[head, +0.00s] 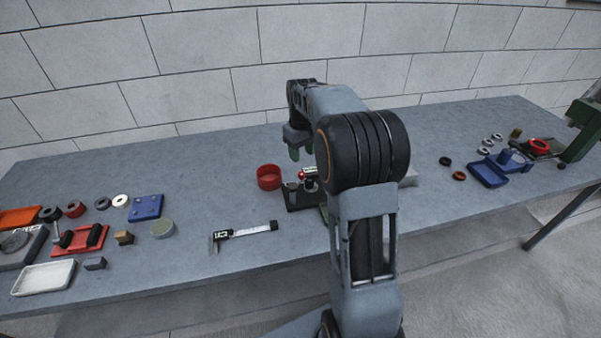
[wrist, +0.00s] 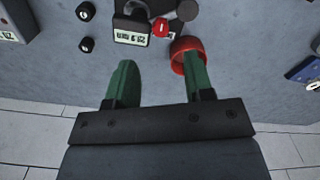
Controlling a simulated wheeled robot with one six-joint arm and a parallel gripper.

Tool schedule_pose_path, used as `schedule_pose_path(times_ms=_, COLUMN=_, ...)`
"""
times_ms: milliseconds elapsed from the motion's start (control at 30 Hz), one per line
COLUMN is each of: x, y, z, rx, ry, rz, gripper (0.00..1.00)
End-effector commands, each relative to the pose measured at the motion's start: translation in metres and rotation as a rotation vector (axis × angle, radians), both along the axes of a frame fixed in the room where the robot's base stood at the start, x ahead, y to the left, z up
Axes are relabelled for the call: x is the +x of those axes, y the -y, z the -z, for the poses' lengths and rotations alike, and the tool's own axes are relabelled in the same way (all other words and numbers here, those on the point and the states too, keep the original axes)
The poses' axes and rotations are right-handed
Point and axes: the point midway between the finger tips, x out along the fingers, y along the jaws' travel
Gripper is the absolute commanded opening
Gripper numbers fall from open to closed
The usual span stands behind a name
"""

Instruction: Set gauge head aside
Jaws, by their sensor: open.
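My gripper (wrist: 155,66) is open, with two green fingers and nothing between them. In the head view my gripper (head: 301,152) hangs above the table, just behind a small dark fixture (head: 300,196) with a red part on it. In the wrist view a dark unit with a pale display (wrist: 132,26) and a red knob (wrist: 160,28) lie beyond the fingertips. I cannot tell for sure which part is the gauge head. A red ring-shaped cup (wrist: 187,50) partly shows behind the right finger; whether they touch is unclear. The cup also shows in the head view (head: 268,177).
A digital caliper (head: 243,233) lies at front centre. Several small parts, a white tray (head: 44,277) and a red holder (head: 80,239) crowd the left. Blue parts (head: 488,172) and a green machine (head: 585,130) stand at right. My arm hides part of the middle.

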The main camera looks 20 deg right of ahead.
Motion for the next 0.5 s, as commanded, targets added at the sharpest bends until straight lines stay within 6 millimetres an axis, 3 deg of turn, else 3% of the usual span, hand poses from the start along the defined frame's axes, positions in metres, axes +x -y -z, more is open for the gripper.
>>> schedule_pose_path(times_ms=200, x=0.000, y=0.000, z=0.041, rx=0.000, ry=-0.003, rz=0.000, gripper=0.48)
schedule_pose_path(times_ms=500, x=0.000, y=0.000, z=0.074, rx=0.001, ry=-0.001, rz=0.001, gripper=0.48)
